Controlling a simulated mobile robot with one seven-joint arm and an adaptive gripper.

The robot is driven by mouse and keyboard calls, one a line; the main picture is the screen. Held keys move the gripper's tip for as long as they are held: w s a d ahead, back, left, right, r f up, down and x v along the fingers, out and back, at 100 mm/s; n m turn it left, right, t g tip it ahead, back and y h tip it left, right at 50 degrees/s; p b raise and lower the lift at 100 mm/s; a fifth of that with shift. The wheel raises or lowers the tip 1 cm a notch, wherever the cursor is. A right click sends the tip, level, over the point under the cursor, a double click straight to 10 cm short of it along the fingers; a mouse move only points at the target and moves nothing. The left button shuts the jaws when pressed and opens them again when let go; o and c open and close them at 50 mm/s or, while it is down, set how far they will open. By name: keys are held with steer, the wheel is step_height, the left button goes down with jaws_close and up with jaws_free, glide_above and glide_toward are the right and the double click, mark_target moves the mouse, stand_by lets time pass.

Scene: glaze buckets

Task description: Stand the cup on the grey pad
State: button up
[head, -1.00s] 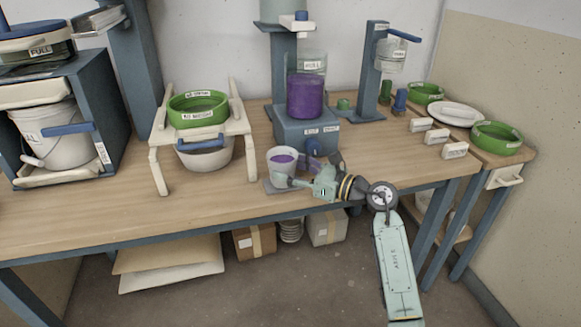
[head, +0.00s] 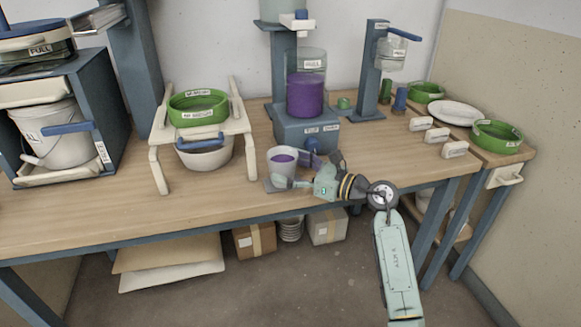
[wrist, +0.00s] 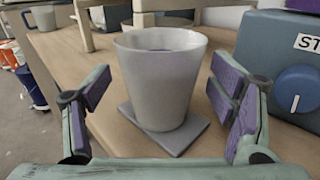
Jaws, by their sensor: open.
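The cup (head: 283,163) is light grey and holds purple glaze. It stands upright on the grey pad (head: 270,186) near the table's front edge. The wrist view shows the cup (wrist: 160,82) on the pad (wrist: 184,138), its base resting within the pad. My gripper (head: 298,172) is at the cup's near right side in the head view. In the wrist view my gripper (wrist: 162,112) has its purple-padded fingers spread wide on either side of the cup, with visible gaps, not touching it.
A blue dispenser (head: 305,133) with a purple-filled vessel (head: 305,95) stands right behind the cup. Its blue knob (wrist: 296,89) is close to my right finger. A white stand (head: 200,135) with a green sieve (head: 198,106) is to the left. The table front between them is clear.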

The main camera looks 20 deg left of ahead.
steer(key=s+d+b, duration=0.2)
steer(key=d+b, duration=0.1)
steer(key=d, duration=0.8)
steer(key=shift+d, duration=0.35)
steer(key=shift+s, duration=0.1)
